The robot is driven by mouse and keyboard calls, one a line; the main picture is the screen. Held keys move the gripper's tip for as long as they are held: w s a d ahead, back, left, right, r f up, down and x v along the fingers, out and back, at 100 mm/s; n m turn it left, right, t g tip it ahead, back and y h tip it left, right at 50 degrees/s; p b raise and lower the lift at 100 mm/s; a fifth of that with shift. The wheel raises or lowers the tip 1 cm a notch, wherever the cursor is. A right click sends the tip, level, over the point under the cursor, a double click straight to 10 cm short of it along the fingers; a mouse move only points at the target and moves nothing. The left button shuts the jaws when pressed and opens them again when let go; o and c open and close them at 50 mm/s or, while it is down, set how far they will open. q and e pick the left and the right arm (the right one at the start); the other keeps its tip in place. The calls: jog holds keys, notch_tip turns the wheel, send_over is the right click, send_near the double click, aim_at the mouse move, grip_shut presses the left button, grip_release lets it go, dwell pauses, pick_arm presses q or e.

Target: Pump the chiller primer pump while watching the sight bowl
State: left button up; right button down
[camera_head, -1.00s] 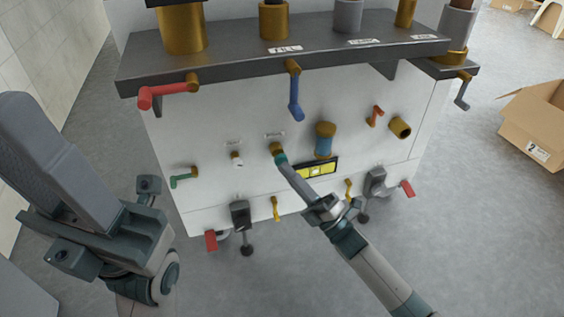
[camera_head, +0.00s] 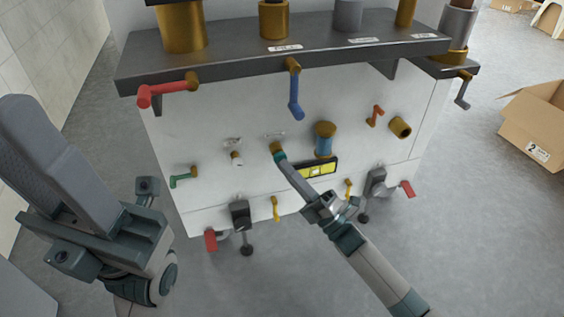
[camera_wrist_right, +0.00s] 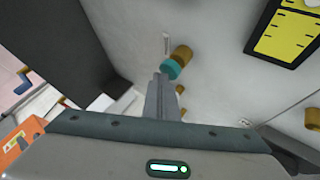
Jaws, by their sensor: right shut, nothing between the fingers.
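The primer pump is a brass fitting (camera_head: 276,147) with a teal end, on the white front panel under a small label. In the right wrist view its brass body (camera_wrist_right: 182,54) and teal knob (camera_wrist_right: 170,68) lie just beyond my fingertips. My right gripper (camera_head: 283,160) is shut and empty, its tips at the teal knob, seemingly touching it. It also shows in the right wrist view (camera_wrist_right: 161,76). The sight bowl (camera_head: 324,141), blue with brass ends, is just right of the pump and unobstructed. My left gripper (camera_head: 20,105) is raised at the left; its finger gap is unclear.
A yellow level gauge (camera_head: 316,168) sits beneath the bowl, close to my right gripper. A green handle (camera_head: 183,177) is at left. A cardboard box (camera_head: 545,125) stands on the floor at right.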

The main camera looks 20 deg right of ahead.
jog(key=shift+w, duration=0.65)
dwell(0.5)
jog(key=shift+s, duration=0.1)
dwell(0.3)
jog(key=shift+s, duration=0.1)
jog(key=shift+s+p, duration=0.6)
jog(key=shift+s, duration=0.8)
